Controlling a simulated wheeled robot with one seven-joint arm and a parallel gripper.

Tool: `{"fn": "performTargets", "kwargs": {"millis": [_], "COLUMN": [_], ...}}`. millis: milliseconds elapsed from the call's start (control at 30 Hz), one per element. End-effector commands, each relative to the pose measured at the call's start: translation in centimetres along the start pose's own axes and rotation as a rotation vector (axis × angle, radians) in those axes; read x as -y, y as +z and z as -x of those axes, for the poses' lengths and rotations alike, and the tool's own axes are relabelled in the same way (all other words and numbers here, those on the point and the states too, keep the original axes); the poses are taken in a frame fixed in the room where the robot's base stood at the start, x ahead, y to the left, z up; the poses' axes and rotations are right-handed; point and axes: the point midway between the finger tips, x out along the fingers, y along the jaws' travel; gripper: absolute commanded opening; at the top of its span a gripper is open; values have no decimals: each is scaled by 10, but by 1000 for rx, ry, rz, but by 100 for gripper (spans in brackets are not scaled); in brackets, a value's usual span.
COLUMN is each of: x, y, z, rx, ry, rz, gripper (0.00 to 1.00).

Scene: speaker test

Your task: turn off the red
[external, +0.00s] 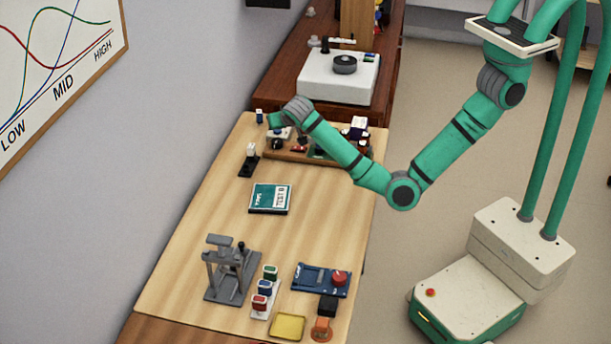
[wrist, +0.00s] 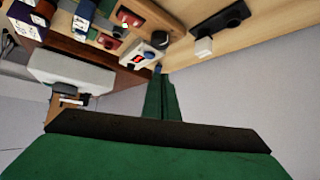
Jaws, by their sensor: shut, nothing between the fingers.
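A strip of three small switches stands at the table's near end in the external view: a green one (external: 270,272), a blue one (external: 265,287) and a red one (external: 260,303) nearest the camera. Whether the red one is on or off is too small to tell. A red button (external: 339,278) sits on a blue device to their right. My gripper (external: 273,121) is at the table's far end, well away from both. In the wrist view my gripper's green fingers (wrist: 160,82) are together with nothing between them. I cannot make out the switch strip in the wrist view.
A grey stand (external: 229,268) is left of the switches; a yellow tray (external: 287,326) and a black block (external: 327,306) are near them. A teal box (external: 270,198) lies mid-table. A wooden tray (external: 310,157) of parts is below my forearm. Bare table surrounds the box.

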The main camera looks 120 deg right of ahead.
Motion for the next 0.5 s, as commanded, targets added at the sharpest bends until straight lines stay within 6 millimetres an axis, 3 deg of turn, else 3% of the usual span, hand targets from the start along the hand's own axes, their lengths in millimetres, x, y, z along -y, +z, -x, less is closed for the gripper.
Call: {"fn": "performTargets", "kwargs": {"millis": [200,500], "x": [-30,-53], "y": [-21,-32], "z": [-9,4], "rx": [221,484], "ry": [149,300], "rz": [-211,-420], "gripper": [0,0]}}
